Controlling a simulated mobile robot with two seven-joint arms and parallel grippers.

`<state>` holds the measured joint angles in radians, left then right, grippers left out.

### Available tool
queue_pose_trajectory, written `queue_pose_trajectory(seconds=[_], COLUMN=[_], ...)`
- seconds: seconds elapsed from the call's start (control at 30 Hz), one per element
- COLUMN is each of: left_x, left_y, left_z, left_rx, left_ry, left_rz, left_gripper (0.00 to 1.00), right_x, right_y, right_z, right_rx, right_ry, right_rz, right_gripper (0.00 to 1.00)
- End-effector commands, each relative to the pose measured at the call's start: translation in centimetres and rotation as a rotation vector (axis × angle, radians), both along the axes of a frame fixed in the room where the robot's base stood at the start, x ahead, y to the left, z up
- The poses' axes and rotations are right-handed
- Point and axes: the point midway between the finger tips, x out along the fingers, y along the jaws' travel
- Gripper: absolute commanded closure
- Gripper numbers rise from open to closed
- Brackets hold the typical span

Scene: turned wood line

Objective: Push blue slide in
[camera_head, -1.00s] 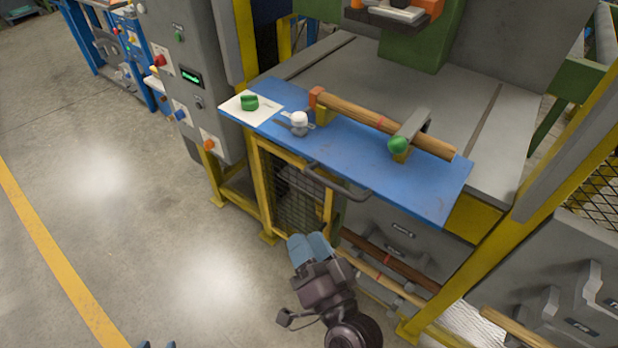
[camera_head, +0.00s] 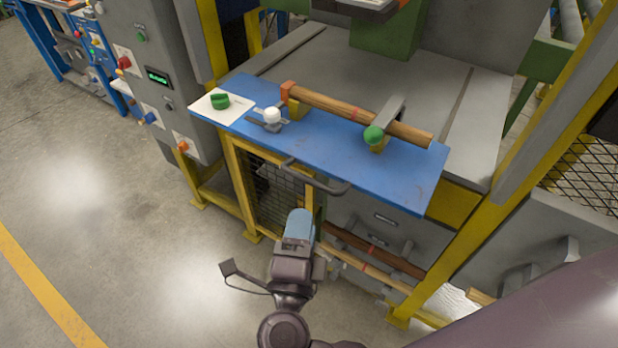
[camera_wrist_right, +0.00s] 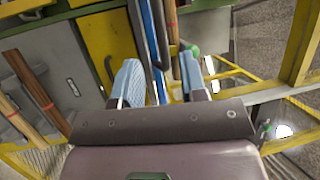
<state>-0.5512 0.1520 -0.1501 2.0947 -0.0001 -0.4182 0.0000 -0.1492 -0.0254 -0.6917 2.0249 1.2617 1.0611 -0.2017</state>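The blue slide (camera_head: 330,160) is a flat blue plate sticking out from the front of the machine bed. A dark bar handle (camera_head: 318,182) is on its front edge. On it lie a turned wooden rod (camera_head: 345,106) on supports, a grey clamp with a green knob (camera_head: 373,135), a white knob (camera_head: 272,116) and a green piece on a white card (camera_head: 220,102). My right gripper (camera_head: 299,218) is below and in front of the handle, apart from it. In the right wrist view its blue fingers (camera_wrist_right: 160,82) are open, with the slide's edge (camera_wrist_right: 151,30) beyond them. My left gripper is out of view.
A grey control cabinet (camera_head: 150,60) stands left of the slide. A yellow post (camera_head: 510,165) rises at the right. Wooden rods (camera_head: 370,268) lie below the slide, and a mesh guard (camera_head: 272,195) is under it. The floor at left is clear.

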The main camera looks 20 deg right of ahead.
Motion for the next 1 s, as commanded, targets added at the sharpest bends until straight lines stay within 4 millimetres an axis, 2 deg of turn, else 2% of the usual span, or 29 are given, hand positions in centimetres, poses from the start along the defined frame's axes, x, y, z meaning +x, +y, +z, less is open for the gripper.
queue_pose_trajectory(seconds=[0.3,0.5,0.7,0.97,1.0], left_x=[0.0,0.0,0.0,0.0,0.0], left_y=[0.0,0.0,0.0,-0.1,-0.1], left_z=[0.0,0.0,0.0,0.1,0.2], left_rx=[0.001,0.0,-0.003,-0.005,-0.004], left_ry=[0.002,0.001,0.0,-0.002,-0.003], left_rz=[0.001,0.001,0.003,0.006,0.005], left_gripper=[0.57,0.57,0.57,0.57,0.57], right_x=[4.7,6.8,7.6,7.7,7.7], right_y=[-2.6,-3.8,-4.3,-4.3,-4.3], right_z=[1.1,1.5,1.6,1.6,1.6], right_rx=[-0.002,-0.001,-0.001,-0.001,-0.001], right_ry=[-0.004,-0.004,-0.002,-0.002,-0.002], right_rz=[0.0,0.001,0.001,0.001,0.001], right_gripper=[0.61,0.61,0.61,0.61,0.65])
